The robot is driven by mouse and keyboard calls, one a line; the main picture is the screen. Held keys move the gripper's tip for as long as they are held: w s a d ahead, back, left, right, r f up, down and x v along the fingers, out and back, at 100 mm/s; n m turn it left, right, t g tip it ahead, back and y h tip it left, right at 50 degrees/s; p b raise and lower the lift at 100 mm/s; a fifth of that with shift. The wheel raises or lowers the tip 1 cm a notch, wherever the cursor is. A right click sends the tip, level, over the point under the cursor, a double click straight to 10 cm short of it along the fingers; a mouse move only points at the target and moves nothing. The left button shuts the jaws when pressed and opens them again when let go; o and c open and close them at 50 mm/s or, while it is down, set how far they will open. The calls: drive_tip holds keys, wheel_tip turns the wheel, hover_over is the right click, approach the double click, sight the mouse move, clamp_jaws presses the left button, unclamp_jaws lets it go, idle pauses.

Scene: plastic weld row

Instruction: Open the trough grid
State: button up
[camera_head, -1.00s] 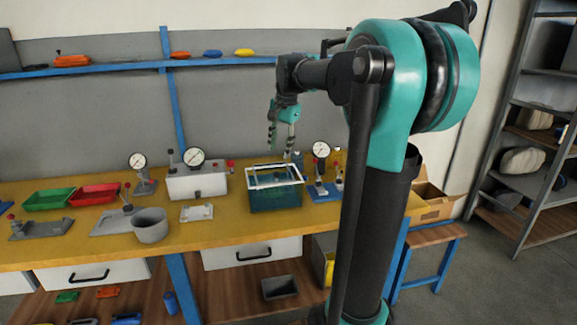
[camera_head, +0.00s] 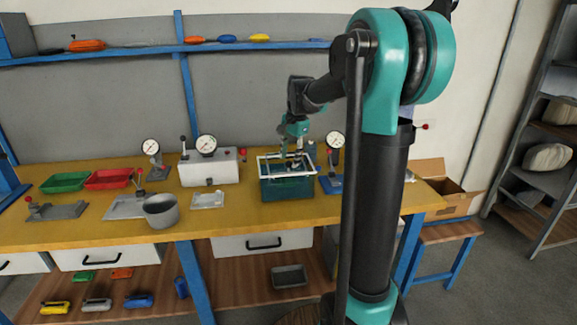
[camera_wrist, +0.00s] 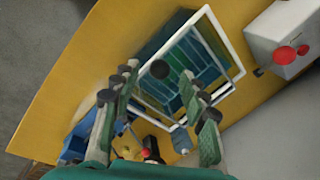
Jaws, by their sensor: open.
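The trough (camera_head: 290,190) is a dark teal box on the yellow bench, right of the white gauge box. A white rectangular frame (camera_head: 268,157) shows over its top; it also shows in the wrist view (camera_wrist: 225,40). Teal bars or slats show inside the frame (camera_wrist: 190,62). My gripper (camera_head: 293,158) is over the trough, with its fingers pointing down. In the wrist view my gripper (camera_wrist: 158,72) is open. I cannot tell whether the fingers touch anything.
A white gauge box (camera_head: 208,168) with a red knob stands left of the trough. A blue-based gauge stand (camera_head: 330,184) is close on its right. A grey pot (camera_head: 160,210) and a small white plate (camera_head: 207,199) are farther left. Bare bench lies in front of the trough.

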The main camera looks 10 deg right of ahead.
sight(288, 164)
drive_tip(key=shift+w+a+f, duration=0.1)
drive_tip(key=shift+w+f, duration=0.05)
drive_tip(key=shift+f, duration=0.85)
drive_tip(key=shift+w+a+f, duration=0.1)
drive_tip(key=shift+w+f, duration=0.05)
drive_tip(key=shift+f, duration=0.85)
clamp_jaws()
